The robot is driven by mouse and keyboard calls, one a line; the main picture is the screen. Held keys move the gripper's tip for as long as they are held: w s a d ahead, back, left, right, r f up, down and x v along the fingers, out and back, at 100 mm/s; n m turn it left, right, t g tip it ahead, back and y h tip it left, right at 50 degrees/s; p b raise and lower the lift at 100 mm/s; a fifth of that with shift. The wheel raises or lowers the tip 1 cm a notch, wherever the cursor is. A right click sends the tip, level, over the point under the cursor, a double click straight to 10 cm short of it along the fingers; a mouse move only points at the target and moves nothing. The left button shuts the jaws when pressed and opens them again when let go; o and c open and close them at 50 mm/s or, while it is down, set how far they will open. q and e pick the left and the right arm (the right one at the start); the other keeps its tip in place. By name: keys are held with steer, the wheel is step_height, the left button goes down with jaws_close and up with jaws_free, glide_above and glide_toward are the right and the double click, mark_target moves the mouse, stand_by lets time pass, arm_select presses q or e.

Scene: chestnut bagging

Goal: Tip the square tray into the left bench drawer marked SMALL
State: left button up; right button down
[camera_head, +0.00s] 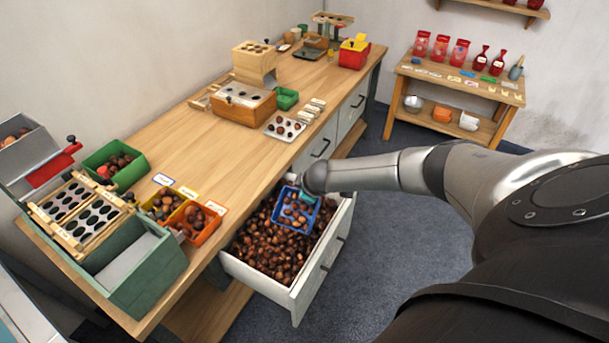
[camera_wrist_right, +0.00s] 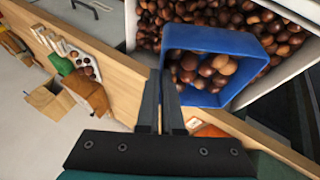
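The square blue tray (camera_head: 279,219) holds several brown chestnuts and is over the open left bench drawer (camera_head: 262,276), whose SMALL marking I cannot make out. The drawer is filled with many chestnuts. The tray looks roughly level, with its chestnuts still inside; whether it touches the heap is unclear. In the right wrist view the blue tray (camera_wrist_right: 215,40) is just beyond my right gripper (camera_wrist_right: 163,75). Its two fingers are close together at the tray's wall and appear shut on it. In the head view the fingers are mostly hidden by my arm. My left gripper is not in view.
On the bench (camera_head: 190,127) beside the drawer stand a yellow bin (camera_head: 153,213) and an orange bin (camera_head: 207,232) with chestnuts. A green box (camera_head: 152,277) stands at the near left. The other bench drawers (camera_head: 320,152) are shut. Grey floor is clear right of the drawer.

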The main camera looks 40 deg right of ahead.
steer(key=shift+s+a+r+t+h, duration=0.25)
steer(key=shift+a+t+h, duration=0.25)
steer(key=shift+h, duration=0.2)
steer(key=a+t+h+b, duration=0.1)
steer(key=s+a+r+n+t+h+b, duration=0.1)
steer(key=shift+a+r+h, duration=0.1)
steer(key=shift+h, duration=0.3)
steer(key=shift+s+a+n+t+h+b, duration=0.35)
steer(key=shift+a+t+h+b, duration=0.2)
steer(key=shift+b, duration=0.4)
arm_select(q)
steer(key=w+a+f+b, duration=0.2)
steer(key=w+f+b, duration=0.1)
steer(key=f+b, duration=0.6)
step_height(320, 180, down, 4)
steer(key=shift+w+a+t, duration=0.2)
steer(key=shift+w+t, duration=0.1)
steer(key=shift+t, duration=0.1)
arm_select(e)
steer(key=s+a+f+n+t+h, duration=0.1)
steer(key=s+a+n+t+h, duration=0.2)
steer(key=a+t+h, duration=0.2)
steer(key=shift+s+a+f+t, duration=0.2)
steer(key=shift+s+a+t, duration=0.2)
steer(key=shift+a+t, duration=0.4)
